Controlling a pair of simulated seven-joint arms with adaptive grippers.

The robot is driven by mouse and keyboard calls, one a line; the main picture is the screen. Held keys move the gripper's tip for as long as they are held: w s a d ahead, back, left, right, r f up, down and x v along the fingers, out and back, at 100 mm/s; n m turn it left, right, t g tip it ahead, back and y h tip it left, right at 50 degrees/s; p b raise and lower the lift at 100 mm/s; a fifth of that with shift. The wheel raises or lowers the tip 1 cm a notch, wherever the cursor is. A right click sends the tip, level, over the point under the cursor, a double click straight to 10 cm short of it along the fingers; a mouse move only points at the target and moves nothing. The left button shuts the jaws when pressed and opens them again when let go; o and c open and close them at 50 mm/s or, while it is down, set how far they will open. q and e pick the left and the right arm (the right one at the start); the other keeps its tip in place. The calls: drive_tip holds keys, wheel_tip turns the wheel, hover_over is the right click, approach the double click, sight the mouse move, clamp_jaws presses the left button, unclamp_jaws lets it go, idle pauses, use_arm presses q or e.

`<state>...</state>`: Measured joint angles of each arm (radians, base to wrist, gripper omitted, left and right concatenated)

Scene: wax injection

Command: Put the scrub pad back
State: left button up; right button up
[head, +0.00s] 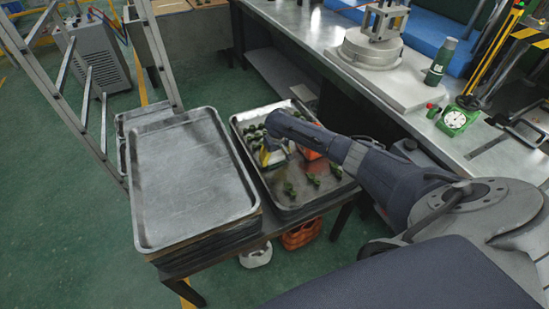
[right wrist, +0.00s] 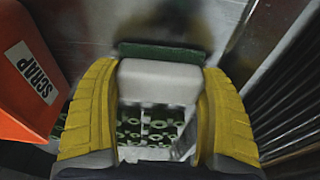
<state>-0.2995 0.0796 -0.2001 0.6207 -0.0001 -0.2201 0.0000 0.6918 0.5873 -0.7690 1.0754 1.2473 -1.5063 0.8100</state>
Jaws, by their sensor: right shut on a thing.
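The scrub pad (right wrist: 160,78) is a pale block with a dark green layer along its far edge. In the right wrist view it sits between the two yellow fingers of my right gripper (right wrist: 159,90), which is shut on it. In the head view my right gripper (head: 268,154) is low over the metal tray (head: 334,193) on the table, and the arm hides much of the pad. I cannot tell whether the pad touches the tray. My left gripper is not in view.
An orange bin marked SCRAP (right wrist: 28,85) stands close to the left of the gripper. Dark green parts (right wrist: 150,125) lie in a pale holder under the pad. Stacked empty trays (head: 190,175) are at the left. The workbench (head: 305,35) stands behind.

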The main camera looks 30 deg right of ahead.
sight(276, 158)
drive_tip(key=shift+f, duration=0.1)
drive_tip(key=o, duration=1.2)
drive_tip(key=r, duration=0.4)
drive_tip(key=s+r, duration=0.1)
drive_tip(key=r, duration=0.7)
drive_tip(key=shift+s+a+r, duration=0.1)
drive_tip(key=shift+s, duration=0.3)
